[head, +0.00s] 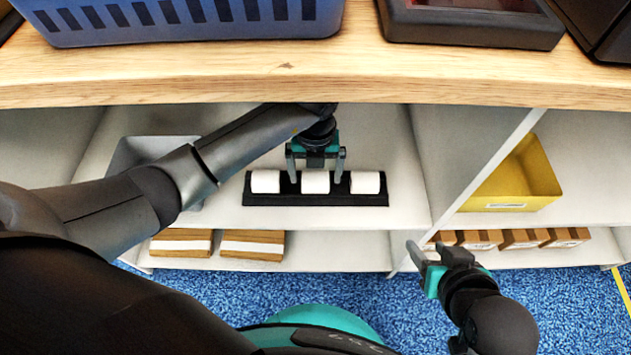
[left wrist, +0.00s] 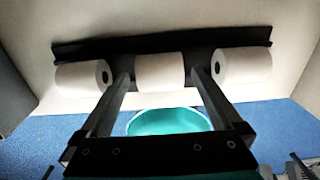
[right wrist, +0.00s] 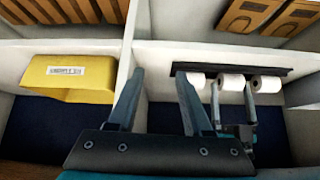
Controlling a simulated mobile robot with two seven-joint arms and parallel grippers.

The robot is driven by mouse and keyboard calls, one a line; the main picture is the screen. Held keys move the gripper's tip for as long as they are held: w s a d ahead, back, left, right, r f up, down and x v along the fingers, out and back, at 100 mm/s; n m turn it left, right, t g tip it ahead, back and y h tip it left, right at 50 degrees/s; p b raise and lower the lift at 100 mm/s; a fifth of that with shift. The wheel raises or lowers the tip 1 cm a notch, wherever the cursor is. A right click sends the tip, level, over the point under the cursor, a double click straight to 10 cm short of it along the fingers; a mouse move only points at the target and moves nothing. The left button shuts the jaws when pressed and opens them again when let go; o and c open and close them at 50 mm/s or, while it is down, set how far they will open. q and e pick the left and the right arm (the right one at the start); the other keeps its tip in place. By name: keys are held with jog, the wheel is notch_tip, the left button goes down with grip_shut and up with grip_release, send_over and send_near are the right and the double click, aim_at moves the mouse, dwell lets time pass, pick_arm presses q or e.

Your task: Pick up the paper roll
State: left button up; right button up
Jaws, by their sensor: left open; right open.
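Three white paper rolls lie in a row on a black holder (head: 318,199) on the shelf under the counter: a left roll (head: 265,181), a middle roll (head: 315,182) and a right roll (head: 365,183). My left gripper (head: 316,178) is open, with its fingers down on either side of the middle roll. In the left wrist view the middle roll (left wrist: 160,71) shows between the fingertips, with small gaps to the outer rolls. Whether the fingers touch it I cannot tell. My right gripper (head: 430,252) is open and empty, low in front of the shelf, away from the rolls.
A wooden counter (head: 300,68) overhangs the shelf, bearing a blue crate (head: 190,22). A grey bin (head: 140,150) stands left of the rolls. A divider (head: 500,160) separates them from a yellow bin (head: 515,180). Brown cartons (head: 252,245) lie on the lower shelf.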

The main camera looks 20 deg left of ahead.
pick_arm(q)
jog(key=shift+f, duration=0.55)
jog(key=shift+c, duration=0.2)
jog(key=c, duration=1.4)
